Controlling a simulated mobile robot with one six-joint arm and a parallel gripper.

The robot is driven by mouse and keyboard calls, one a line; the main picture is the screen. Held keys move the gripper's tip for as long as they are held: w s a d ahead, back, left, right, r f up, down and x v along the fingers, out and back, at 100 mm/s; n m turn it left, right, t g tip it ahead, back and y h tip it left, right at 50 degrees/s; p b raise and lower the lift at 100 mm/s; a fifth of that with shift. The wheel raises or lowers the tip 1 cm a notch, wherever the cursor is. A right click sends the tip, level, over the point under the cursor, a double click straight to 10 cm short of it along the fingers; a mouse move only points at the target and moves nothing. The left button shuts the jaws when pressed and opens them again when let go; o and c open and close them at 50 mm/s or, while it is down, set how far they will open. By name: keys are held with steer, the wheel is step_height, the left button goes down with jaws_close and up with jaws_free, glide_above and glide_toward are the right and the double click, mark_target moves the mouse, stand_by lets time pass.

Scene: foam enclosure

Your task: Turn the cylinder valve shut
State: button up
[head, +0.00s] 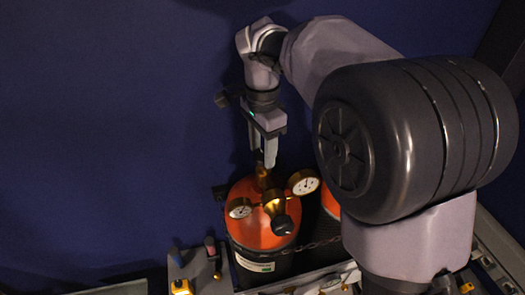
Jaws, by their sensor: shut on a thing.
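The gas cylinder (242,219) stands upright, black with an orange top and a white and green label. A brass regulator (271,202) with two round gauges and a dark knob (282,225) sits at its top. My gripper (265,160) points down over the rear of the cylinder top, at the brass valve stem (263,179). Its fingers are shut on the valve's top part, which they mostly hide. I cannot make out the valve handle itself.
A second orange-topped cylinder (329,203) stands at right, partly behind my arm. A chain (318,244) runs across the cylinders. Small tools and a yellow item (181,287) lie at lower left. The dark blue wall is close behind; the left side is clear.

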mark_target(263, 154)
steer(key=shift+w+m, duration=0.1)
steer(key=shift+m, duration=0.8)
steer(key=o, duration=1.4)
steer(key=shift+c, duration=0.2)
steer(key=shift+r, duration=0.1)
step_height(263, 154, up, 17)
steer(key=p, duration=0.4)
steer(key=shift+r, duration=0.15)
